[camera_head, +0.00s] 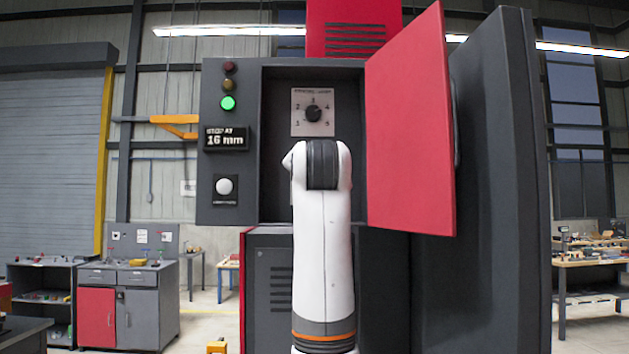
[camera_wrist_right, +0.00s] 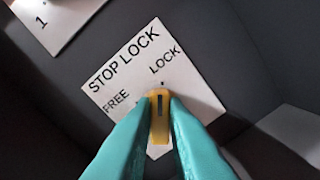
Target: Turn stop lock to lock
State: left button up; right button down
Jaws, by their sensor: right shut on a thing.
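The stop lock is a yellow knob (camera_wrist_right: 158,125) with a dark pointer line, on a white plate (camera_wrist_right: 126,75) marked STOP LOCK, FREE and LOCK. The plate looks tilted in the right wrist view. The pointer line points up in that view, towards a small dot below the word LOCK. My right gripper (camera_wrist_right: 158,108) is shut on the knob, with one teal finger on each side. In the head view my arm hides the stop lock and the right gripper inside the open cabinet (camera_head: 275,110). My left gripper is in neither view.
The red cabinet door (camera_head: 410,125) stands open on the right. A numbered dial (camera_head: 313,114) sits on the back wall above my arm.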

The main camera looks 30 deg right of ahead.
jog(key=shift+m, duration=0.5)
jog(key=c, duration=1.4)
grip_release()
jog(key=shift+c, duration=0.2)
jog(key=shift+s, duration=0.1)
jog(key=shift+s+a, duration=0.2)
jog(key=shift+s, duration=0.05)
jog(key=b+v, duration=0.4)
jog(key=v, duration=0.7)
jog(key=shift+s, duration=0.2)
